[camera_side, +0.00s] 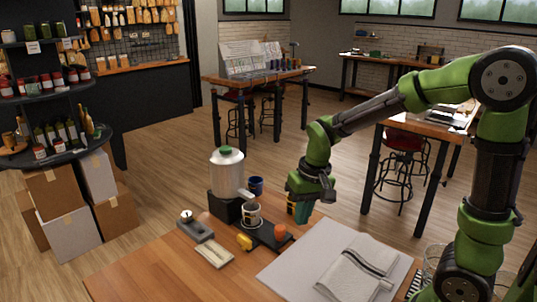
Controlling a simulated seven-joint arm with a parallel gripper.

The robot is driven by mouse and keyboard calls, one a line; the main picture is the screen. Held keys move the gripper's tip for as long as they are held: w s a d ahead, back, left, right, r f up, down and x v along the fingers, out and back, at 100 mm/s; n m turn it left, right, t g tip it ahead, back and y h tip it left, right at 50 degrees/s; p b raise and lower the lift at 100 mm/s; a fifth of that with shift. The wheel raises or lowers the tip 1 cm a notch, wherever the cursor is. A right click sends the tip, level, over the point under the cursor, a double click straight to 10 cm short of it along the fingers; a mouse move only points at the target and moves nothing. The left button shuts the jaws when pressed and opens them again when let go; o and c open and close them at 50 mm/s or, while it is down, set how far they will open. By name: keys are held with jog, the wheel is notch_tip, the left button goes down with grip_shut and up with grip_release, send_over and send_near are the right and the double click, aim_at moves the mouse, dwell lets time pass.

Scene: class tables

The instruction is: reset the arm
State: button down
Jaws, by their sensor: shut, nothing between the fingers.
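My gripper (303,212) hangs from the green arm, pointing down over the back right part of the wooden table. It is shut with nothing between its fingers. An orange-yellow object (291,206) shows just beside the gripper, partly hidden by it. A dark tray (266,238) lies to the left of the gripper, with a white-and-dark cup (252,214) and an orange object (280,233) on it.
A silver dispenser with a green lid (227,172) stands on a black base, with a blue mug (256,185) behind. A yellow item (244,242), a small grey device (195,226) and a pale block (214,254) lie nearby. A folded cloth (357,268) lies on a white board (292,270).

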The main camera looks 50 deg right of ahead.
jog(key=s+a+r+n+t+y, duration=0.1)
jog(key=s+a+r+t, duration=0.3)
jog(key=s+r, duration=0.5)
jog(key=shift+s+a+r+t, duration=0.15)
jog(key=shift+s+r+t, duration=0.15)
jog(key=shift+r+t, duration=0.45)
